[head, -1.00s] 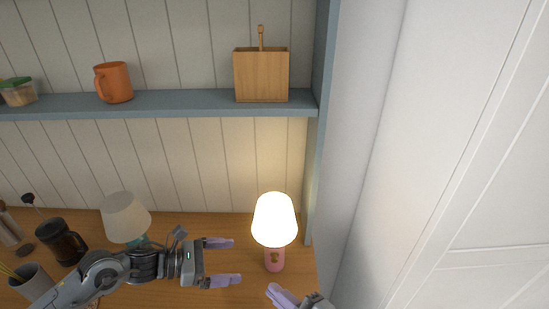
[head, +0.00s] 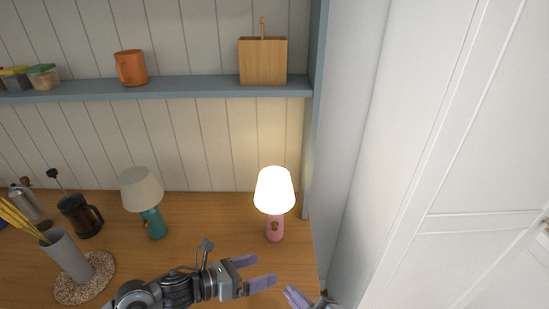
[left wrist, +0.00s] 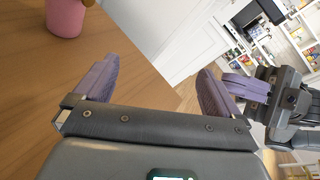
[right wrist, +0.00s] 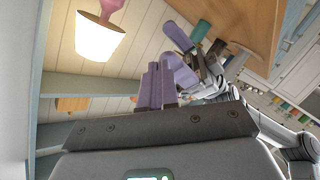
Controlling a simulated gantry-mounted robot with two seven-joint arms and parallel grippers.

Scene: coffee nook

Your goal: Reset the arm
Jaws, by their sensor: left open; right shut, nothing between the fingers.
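My left gripper (head: 262,273) is open and empty in the head view, in front of the lit pink lamp and apart from it. In the left wrist view its purple fingers (left wrist: 155,85) stand apart with nothing between them. My right gripper (head: 297,298) shows at the bottom edge of the head view, just right of the left one. In the right wrist view its purple fingers (right wrist: 157,85) are shut together and empty. The left gripper's purple fingers show close by in that view.
A lit pink lamp (head: 275,228) stands near the counter's right end. An unlit teal lamp (head: 153,223), a French press (head: 77,215) and a grey vase (head: 68,256) stand to the left.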

